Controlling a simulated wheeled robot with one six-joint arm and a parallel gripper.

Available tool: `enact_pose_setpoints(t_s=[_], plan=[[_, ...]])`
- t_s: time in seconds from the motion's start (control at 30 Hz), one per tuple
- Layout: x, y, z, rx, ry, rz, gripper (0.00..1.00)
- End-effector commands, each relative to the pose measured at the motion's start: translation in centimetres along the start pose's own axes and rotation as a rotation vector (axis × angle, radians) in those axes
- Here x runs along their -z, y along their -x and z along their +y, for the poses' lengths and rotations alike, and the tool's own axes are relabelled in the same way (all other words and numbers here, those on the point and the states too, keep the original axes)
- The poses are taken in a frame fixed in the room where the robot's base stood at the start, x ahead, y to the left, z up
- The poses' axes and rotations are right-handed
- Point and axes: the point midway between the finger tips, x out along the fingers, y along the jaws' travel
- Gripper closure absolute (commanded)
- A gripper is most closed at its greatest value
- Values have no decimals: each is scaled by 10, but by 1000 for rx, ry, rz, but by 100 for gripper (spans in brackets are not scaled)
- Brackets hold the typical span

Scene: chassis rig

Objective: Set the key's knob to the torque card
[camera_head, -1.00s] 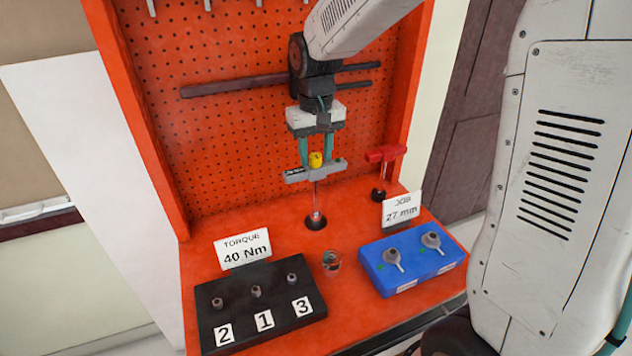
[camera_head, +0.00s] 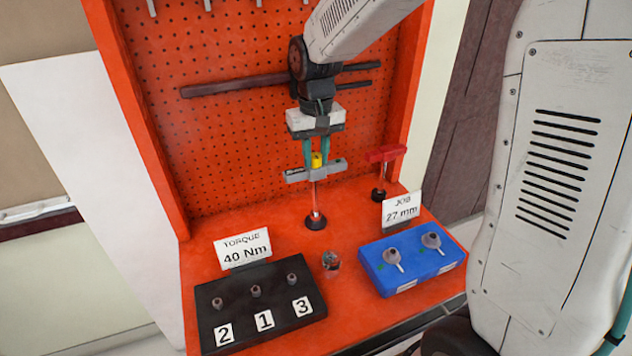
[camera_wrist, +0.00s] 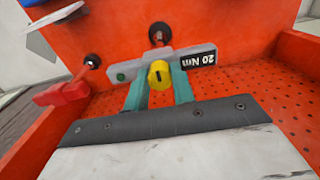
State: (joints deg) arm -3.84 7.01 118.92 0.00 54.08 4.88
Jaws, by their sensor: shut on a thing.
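The grey-handled torque key (camera_head: 327,170) stands upright in a black round holder (camera_head: 315,222) near the pegboard. Its yellow knob (camera_wrist: 159,75) sits between the teal fingers of my gripper (camera_head: 318,158), which is shut on the knob from above. In the wrist view the key's display (camera_wrist: 198,58) reads 20 Nm, upside down, and a green dot shows at the other end of the handle. The torque card (camera_head: 243,250) reads 40 Nm and stands at the left behind the black block.
A red-handled key (camera_head: 386,154) stands in a holder to the right. The job card (camera_head: 402,209) reads 27 mm. A blue tray (camera_head: 378,265), a small glass (camera_head: 331,261) and a black block (camera_head: 236,334) numbered 2, 1, 3 stand in front.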

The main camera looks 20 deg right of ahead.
Motion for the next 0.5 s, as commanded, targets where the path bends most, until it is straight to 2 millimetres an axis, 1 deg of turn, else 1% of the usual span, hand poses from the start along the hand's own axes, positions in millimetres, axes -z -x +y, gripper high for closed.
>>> enact_pose_setpoints(t_s=[0.07, 0.5], plan=[[0, 0, 0, 0, -68, 1, 88], [0, 0, 0, 0, -766, 1, 88]])
